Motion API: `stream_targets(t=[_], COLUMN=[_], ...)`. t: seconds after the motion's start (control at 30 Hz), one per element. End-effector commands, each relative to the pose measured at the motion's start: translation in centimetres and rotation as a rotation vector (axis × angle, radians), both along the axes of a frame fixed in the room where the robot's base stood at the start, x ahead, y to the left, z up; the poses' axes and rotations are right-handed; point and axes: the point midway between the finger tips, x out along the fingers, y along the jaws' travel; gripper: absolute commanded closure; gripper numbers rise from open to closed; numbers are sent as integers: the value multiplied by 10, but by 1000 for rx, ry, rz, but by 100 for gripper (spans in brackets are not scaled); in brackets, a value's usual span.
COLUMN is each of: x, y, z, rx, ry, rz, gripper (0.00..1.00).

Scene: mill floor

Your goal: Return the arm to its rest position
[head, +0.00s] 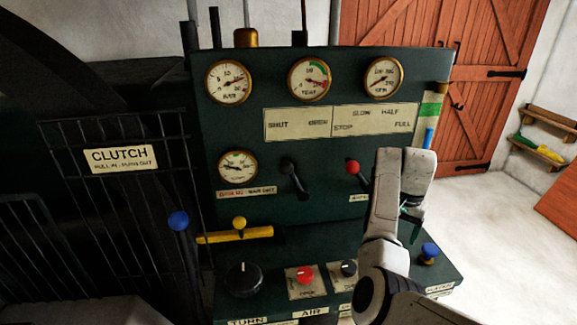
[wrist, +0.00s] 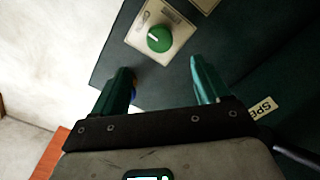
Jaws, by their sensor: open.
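My arm rises in front of the right part of the dark green control panel (head: 330,215) in the head view. My gripper (head: 412,222) is mostly hidden behind my arm there; a teal finger shows at its right side. In the wrist view, my gripper (wrist: 160,70) has its two teal fingers wide apart with nothing between them. A green knob (wrist: 159,39) on a pale plate lies beyond the fingertips, apart from them. A bit of a blue knob (wrist: 134,92) shows beside the left finger.
The panel bears gauges (head: 311,79), a red-knobbed lever (head: 352,168), a black-knobbed lever (head: 288,167), a yellow handle (head: 235,235) and a blue knob (head: 429,251). A railing with a clutch sign (head: 121,159) stands left. Open floor (head: 490,225) lies right, before a wooden door (head: 485,90).

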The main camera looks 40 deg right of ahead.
Motion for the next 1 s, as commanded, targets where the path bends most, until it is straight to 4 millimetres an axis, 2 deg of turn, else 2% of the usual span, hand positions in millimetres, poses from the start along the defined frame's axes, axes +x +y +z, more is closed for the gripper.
stream_targets(t=[0.17, 0.27, 0.37, 0.67, 0.87, 1.0], x=[-1, -5, -13, -43, -70, -96], y=[1, 9, 25, 106, 175, 230], z=[-2, -12, -30, -83, -108, -120], rx=[-3, -21, -57, -171, -198, -187], ry=[3, 15, 34, 69, 59, 37], rz=[5, 32, 94, 419, 680, 872], gripper=[25, 25, 25, 25, 25, 25])
